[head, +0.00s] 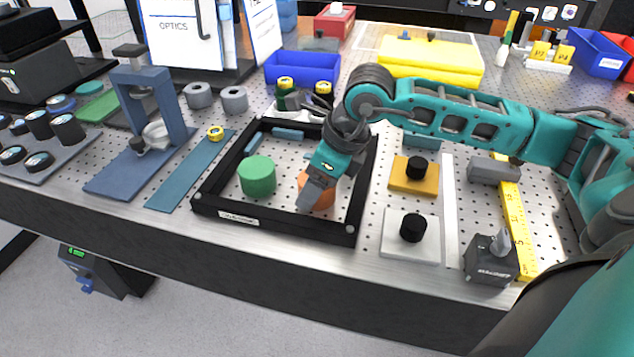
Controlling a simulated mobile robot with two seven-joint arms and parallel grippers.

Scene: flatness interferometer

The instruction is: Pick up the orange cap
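The orange cap (325,200) sits inside a black-framed tray (273,225) on the bench, in the middle of the head view. My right gripper (312,197), whose arm comes in from the right, is down over the cap and hides much of it. The fingers look to be at or beside the cap; I cannot tell whether they are open or shut on it. My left gripper is not in view.
A green round cap (257,176) stands left of the orange cap in the same tray. Right of the tray are an orange plate (401,184) and a silver plate (397,246) with black knobs. A blue press stand (130,171) is at left.

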